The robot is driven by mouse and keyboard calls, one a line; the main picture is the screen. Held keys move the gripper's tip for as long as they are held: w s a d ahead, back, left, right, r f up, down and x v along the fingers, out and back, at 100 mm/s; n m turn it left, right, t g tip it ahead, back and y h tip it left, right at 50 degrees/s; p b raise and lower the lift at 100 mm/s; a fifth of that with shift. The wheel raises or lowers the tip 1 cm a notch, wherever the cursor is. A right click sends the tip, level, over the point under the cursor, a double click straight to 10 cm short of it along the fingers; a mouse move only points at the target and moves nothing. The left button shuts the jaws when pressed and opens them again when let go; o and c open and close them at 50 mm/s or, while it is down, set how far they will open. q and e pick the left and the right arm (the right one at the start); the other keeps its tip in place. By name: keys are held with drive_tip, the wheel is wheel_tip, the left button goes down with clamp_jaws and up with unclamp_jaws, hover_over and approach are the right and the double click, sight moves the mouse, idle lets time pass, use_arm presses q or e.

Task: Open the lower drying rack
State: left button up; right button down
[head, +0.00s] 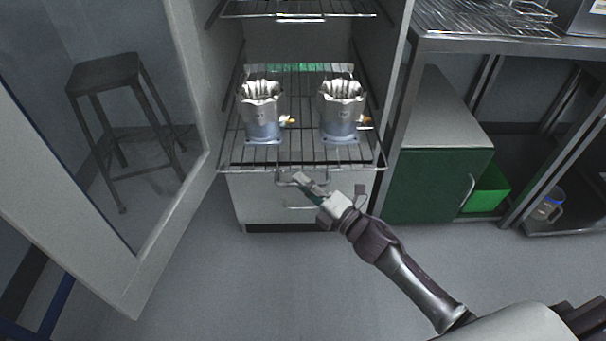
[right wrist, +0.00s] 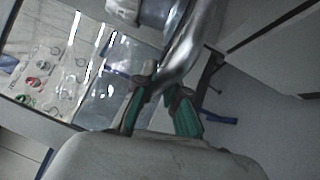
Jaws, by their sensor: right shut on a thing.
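The lower drying rack (head: 300,160) is a wire shelf in an open cabinet, with its front edge standing out past the cabinet front. Two silver machined housings (head: 262,118) (head: 341,115) stand upright on it, side by side. A wire handle (head: 318,181) hangs at the rack's front edge. My right gripper (head: 300,181) is at the left part of this handle and shut on it. In the right wrist view its green-padded fingers (right wrist: 160,100) close around a shiny metal bar (right wrist: 185,55). My left gripper is not in view.
An upper wire rack (head: 300,12) sits above. The glazed cabinet door (head: 170,215) stands open at the left, with a stool (head: 105,75) seen behind its glass. A green-fronted cabinet (head: 432,185) and steel bench (head: 470,42) are at right. The floor in front is clear.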

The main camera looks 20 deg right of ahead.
drive_tip(key=shift+s, duration=0.1)
drive_tip(key=c, duration=1.2)
unclamp_jaws()
drive_tip(key=v, duration=1.2)
